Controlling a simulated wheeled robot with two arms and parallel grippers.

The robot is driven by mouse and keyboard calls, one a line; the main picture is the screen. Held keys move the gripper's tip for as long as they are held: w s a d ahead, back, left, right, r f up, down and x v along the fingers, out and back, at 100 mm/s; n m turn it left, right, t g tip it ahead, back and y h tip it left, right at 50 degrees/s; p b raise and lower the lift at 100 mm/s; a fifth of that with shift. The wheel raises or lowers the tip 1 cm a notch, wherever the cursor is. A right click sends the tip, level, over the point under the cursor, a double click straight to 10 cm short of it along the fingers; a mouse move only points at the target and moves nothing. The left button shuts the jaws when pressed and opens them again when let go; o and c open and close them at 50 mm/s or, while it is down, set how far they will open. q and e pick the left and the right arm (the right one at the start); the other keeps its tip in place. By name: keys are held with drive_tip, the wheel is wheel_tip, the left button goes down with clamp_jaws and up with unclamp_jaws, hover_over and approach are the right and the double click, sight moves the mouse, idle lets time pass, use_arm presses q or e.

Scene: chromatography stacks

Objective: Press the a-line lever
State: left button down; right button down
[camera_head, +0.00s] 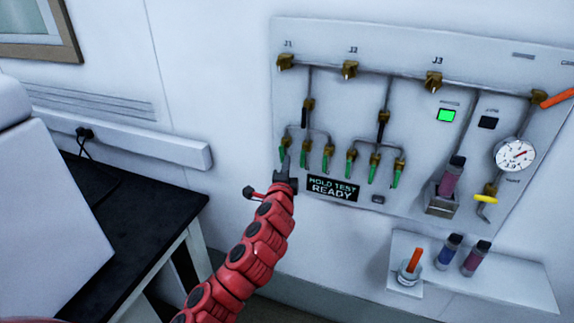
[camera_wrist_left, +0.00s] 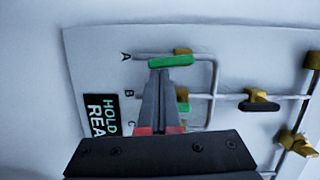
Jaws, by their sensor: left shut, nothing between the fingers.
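The a-line lever (camera_wrist_left: 171,62) is a green handle on a brass valve, beside the label A in the left wrist view. In the head view it is the leftmost green lever (camera_head: 283,149) of the left group. My left gripper (camera_wrist_left: 160,72) is shut and empty, its fingertips right at the lever's edge; I cannot tell whether they touch. In the head view the gripper (camera_head: 287,162) comes up from below to this lever. The B lever (camera_wrist_left: 183,107) is partly hidden behind the fingers, and the C lever is hidden in the wrist view.
The white wall panel (camera_head: 400,130) carries pipes and more green levers (camera_head: 373,170) to the right. A display (camera_head: 332,188) reads HOLD TEST READY, just right of my gripper. A gauge (camera_head: 515,154) and a shelf (camera_head: 500,280) with vials are farther right. A dark table (camera_head: 140,210) stands left.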

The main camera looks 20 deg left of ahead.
use_arm(q)
drive_tip(key=shift+s, duration=0.1)
idle(0.5)
drive_tip(key=p+v, duration=0.4)
drive_tip(key=v, duration=1.3)
drive_tip(key=shift+p, duration=0.4)
drive_tip(key=shift+s, duration=0.1)
